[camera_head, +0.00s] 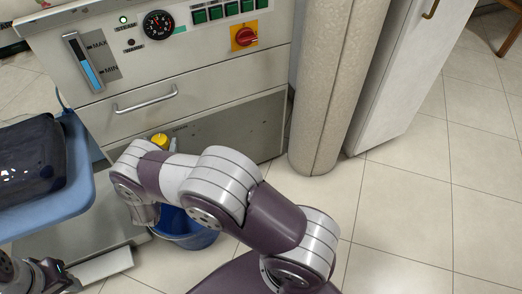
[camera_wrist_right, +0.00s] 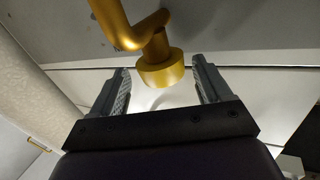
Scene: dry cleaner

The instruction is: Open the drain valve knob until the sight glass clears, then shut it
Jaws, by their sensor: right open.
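The sight glass (camera_head: 83,63) is on the machine's front panel at the upper left, beside MAX and MIN marks; blue liquid fills its lower part. A yellow valve part (camera_head: 160,139) shows below the drawer, partly behind my right arm. In the right wrist view, a rounded yellow knob (camera_wrist_right: 161,72) is at the end of a bent yellow pipe (camera_wrist_right: 117,24). My right gripper (camera_wrist_right: 160,83) is open, with its fingers on either side of the knob and apart from it. My left gripper (camera_head: 38,275) is at the lower left corner, too cut off to read.
A blue bucket (camera_head: 185,231) stands on the floor under the valve, partly hidden by my right arm. A blue tray (camera_head: 78,190) with a dark bundle (camera_head: 30,158) is at the left. A thick beige column (camera_head: 328,90) stands right of the machine. Tiled floor at the right is clear.

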